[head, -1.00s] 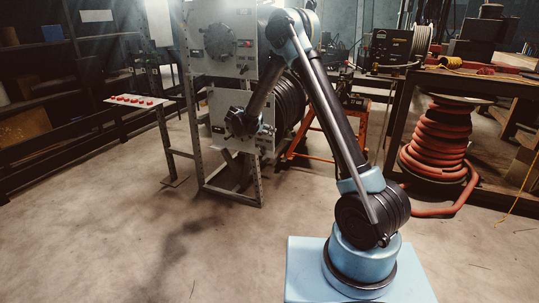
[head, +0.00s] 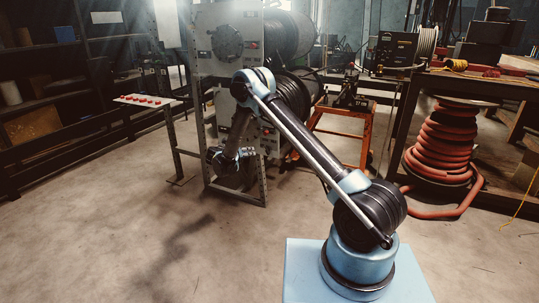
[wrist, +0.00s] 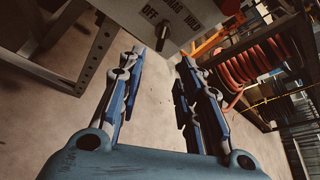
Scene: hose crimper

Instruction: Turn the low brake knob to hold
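The low brake knob (wrist: 162,33) is a small dark knob on a light grey panel (wrist: 82,35) at the top of the wrist view. The lettering above it reads OFF and what looks like DRAG and HOLD; which mark it points at is hard to tell. My gripper (wrist: 160,60) is open and empty. Its two fingers stand apart, with the knob just beyond the tips and between them in the picture, not visibly touched. In the head view my gripper (head: 222,160) is low in front of the rack's lower panel, and my arm hides the knob.
The metal rack (head: 262,190) carries an upper panel (head: 205,28) with a round dark disc and black hose reels. An orange stand (head: 335,136) and a red hose coil (head: 438,140) are to the right. A small table with red pieces (head: 143,100) is left. The front floor is clear.

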